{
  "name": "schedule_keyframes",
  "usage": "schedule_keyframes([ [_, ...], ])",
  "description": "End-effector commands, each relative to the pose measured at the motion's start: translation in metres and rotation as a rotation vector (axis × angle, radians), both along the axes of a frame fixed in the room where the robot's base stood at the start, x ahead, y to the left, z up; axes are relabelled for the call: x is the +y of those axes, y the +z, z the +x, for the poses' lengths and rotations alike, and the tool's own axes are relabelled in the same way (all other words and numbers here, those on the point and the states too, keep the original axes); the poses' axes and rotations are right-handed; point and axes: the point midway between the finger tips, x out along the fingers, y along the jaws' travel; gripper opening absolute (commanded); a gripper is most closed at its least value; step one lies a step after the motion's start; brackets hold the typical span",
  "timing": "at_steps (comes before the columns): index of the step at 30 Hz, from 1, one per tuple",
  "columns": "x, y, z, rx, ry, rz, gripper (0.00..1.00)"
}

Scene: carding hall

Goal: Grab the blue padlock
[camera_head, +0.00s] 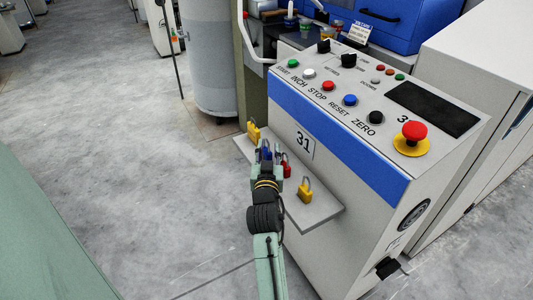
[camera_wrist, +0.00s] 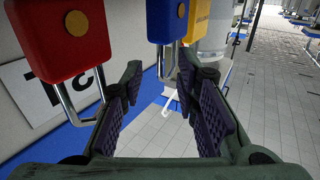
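The blue padlock (camera_wrist: 161,22) hangs into the top middle of the wrist view, inverted there, with its grey shackle pointing down the picture. My gripper (camera_wrist: 161,72) is open and empty. Its dark-padded fingers stand on either side of the blue padlock's shackle, with the body just beyond the tips; I cannot tell whether they touch. In the head view my gripper (camera_head: 268,163) is over the shelf, and only a little blue of the padlock (camera_head: 267,153) shows past it.
A red padlock (camera_wrist: 63,35) with a brass disc is close on the left, and a yellow padlock (camera_wrist: 197,20) on the right. Another yellow padlock (camera_head: 305,194) stands at the near end of the shelf (camera_head: 322,213). The control cabinet (camera_head: 340,185) rises behind the shelf.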

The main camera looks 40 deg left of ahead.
Motion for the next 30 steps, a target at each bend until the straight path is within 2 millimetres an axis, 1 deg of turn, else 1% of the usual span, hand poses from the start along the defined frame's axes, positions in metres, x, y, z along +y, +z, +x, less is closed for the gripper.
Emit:
schedule_keyframes([
  [2,-0.0001,-0.0001,-0.0002,0.0,0.0,0.0,0.27],
  [14,-0.0002,0.0,-0.0003,0.0,0.0,0.0,0.0],
  [30,-0.0004,0.0005,-0.0003,-0.001,0.0,0.001,0.0],
])
